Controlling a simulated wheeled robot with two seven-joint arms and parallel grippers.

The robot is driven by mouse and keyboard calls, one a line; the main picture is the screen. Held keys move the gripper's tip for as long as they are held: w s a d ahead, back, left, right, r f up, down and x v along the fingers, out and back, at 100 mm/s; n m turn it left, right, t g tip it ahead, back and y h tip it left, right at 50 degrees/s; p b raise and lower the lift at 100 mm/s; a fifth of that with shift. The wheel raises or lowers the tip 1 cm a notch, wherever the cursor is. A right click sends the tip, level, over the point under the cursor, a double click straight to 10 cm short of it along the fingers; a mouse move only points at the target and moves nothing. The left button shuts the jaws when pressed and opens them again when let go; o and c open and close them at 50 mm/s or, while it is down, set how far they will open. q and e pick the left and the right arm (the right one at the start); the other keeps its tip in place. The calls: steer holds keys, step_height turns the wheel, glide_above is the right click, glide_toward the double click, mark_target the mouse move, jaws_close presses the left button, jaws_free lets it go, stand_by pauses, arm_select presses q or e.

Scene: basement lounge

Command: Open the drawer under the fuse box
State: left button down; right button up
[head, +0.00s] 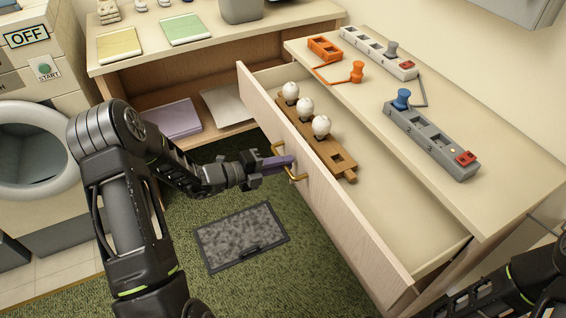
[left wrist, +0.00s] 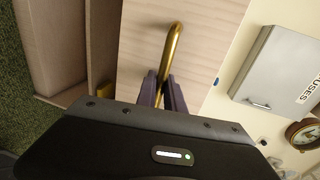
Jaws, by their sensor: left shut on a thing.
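The drawer (head: 330,196) under the worktop stands pulled out, with its pale wooden front facing my left arm. Its brass handle (head: 289,170) is on the outer face and also shows in the left wrist view (left wrist: 173,50). My left gripper (head: 284,162) is shut on the handle, its purple fingers on either side of the bar. Inside the drawer lies a wooden holder (head: 341,160) with several white bulbs (head: 321,126). The grey fuse box (left wrist: 277,70), marked "FUSES", hangs on the wall; its lower part shows at the top right of the head view. My right gripper is out of view.
Power strips (head: 431,138) with blue, grey and orange plugs lie on the worktop (head: 510,192) above the drawer. A washing machine (head: 35,150) stands at left. A dark mat (head: 241,236) lies on the green carpet below the drawer. Shelves (head: 130,88) stand behind.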

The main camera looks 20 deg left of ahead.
arm_select(q)
steer(key=c, duration=1.5)
jaws_free()
steer(key=shift+o, duration=0.2)
steer(key=v, duration=0.7)
steer(key=shift+s+a, duration=0.25)
